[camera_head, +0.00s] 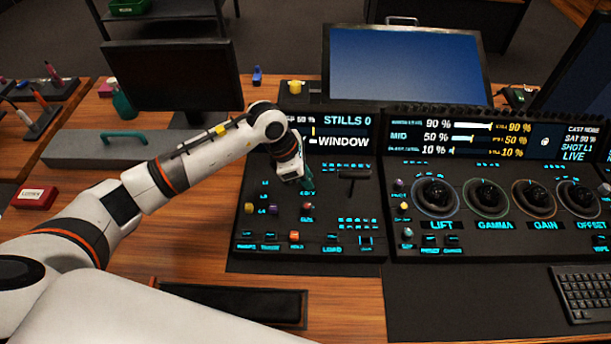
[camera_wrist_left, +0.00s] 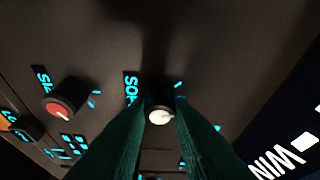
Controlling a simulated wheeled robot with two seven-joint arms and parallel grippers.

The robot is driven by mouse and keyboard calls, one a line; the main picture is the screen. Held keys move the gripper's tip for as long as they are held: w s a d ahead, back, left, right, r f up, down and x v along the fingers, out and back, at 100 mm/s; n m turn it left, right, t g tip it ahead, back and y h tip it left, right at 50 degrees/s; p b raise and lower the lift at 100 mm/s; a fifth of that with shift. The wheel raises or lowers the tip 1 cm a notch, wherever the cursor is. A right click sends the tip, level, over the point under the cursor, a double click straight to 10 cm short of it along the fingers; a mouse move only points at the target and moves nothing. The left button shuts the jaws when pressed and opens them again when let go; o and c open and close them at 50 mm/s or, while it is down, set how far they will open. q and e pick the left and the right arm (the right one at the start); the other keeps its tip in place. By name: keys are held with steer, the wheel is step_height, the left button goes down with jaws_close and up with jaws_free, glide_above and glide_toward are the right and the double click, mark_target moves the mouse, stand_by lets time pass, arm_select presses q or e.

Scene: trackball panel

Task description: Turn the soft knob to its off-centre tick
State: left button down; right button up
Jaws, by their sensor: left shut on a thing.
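The soft knob (camera_wrist_left: 159,115) has a pale round cap and a dark body. It sits in the left wrist view beside a cyan label that is partly cut off by the dark, reading "SOF". Cyan ticks lie around it. I cannot make out where its pointer line stands. My left gripper (camera_wrist_left: 160,122) has its two green fingers closed on the sides of this knob. In the head view my left gripper (camera_head: 307,181) reaches down onto the left panel (camera_head: 340,215) and hides the knob. My right gripper is not in view.
A red-capped knob (camera_wrist_left: 60,106) stands close beside the soft knob. A T-shaped lever (camera_head: 354,178) rises just right of my gripper. The "WINDOW" screen (camera_head: 343,141) is behind it. Trackballs (camera_head: 436,197) fill the right panel. A keyboard (camera_head: 585,292) lies at the front right.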

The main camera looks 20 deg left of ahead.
arm_select(q)
steer(key=n, duration=0.2)
steer(key=n+t+y, duration=0.1)
steer(key=n, duration=0.1)
steer(key=shift+n+t+b, duration=0.3)
steer(key=shift+b, duration=0.05)
stand_by(0.4)
steer(key=c, duration=1.3)
jaws_free()
steer(key=shift+s, duration=0.1)
steer(key=b+v, duration=0.1)
steer(key=v, duration=1.1)
steer(key=shift+d, duration=0.1)
